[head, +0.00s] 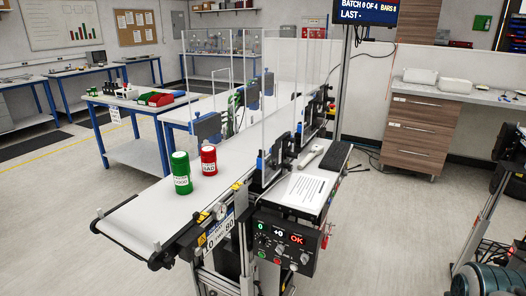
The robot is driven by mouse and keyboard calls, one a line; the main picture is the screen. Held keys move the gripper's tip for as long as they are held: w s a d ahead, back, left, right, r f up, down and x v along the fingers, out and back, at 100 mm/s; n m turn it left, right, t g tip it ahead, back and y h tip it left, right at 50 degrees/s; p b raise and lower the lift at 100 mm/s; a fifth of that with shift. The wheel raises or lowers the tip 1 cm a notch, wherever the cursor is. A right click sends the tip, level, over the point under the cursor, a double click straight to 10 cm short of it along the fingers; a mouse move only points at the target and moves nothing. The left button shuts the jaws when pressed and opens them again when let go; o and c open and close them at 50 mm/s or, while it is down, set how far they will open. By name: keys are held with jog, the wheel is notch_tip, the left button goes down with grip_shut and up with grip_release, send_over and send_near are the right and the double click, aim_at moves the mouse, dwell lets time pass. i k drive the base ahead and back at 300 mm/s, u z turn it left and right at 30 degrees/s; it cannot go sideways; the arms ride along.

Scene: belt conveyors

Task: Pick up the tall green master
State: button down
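The tall green master (182,181) is an upright green cylinder with a white label that seems to read GOOD. It stands on the white conveyor belt (140,217), towards the near left end. A red cylinder (208,167) with a white label stands upright just right of it and slightly farther back, a small gap apart. The red one looks shorter. My gripper is not in view.
Clear guard panels (278,95) and sensor brackets rise along the belt behind the cylinders. A control box (287,240) and a shelf with paper and keyboard stand on the belt's right side. The belt's near left end is bare. Open floor (60,240) lies left.

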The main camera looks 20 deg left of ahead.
aim_at(182, 172)
jog(key=u, duration=3.5)
jog(key=i, duration=2.1)
jog(key=z, duration=2.45)
